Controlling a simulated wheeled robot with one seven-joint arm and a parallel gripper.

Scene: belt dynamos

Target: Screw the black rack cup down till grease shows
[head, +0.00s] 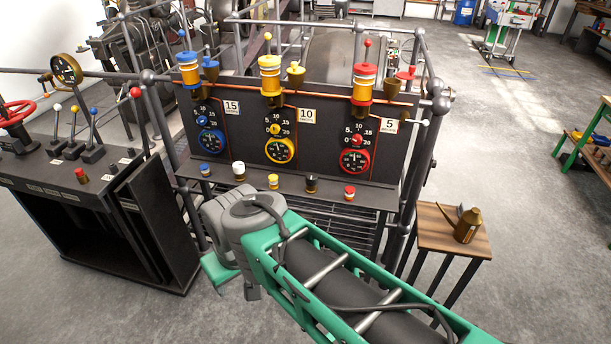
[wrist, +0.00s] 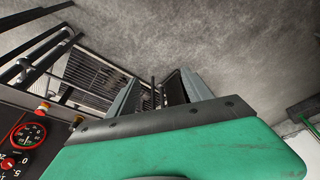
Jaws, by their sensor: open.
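The black rack cup (head: 311,183) has a black top and a brass body. It stands upright on the narrow shelf (head: 375,199) under the dark panel, between the yellow cup (head: 273,181) and the red cup (head: 350,192). No grease shows at it in this view. My gripper (wrist: 160,92) is open and empty in the wrist view, its grey fingers apart over the floor and a dark grating. In the head view my arm's end is below and left of the black cup, apart from it, and the fingers are hidden.
A blue cup (head: 205,169) and a white cup (head: 239,171) also stand on the shelf. Larger oilers, including a yellow one (head: 270,78), line the panel top above dials. An oil can (head: 467,225) stands on a wooden stool (head: 433,240) at right. A lever console (head: 60,180) stands left.

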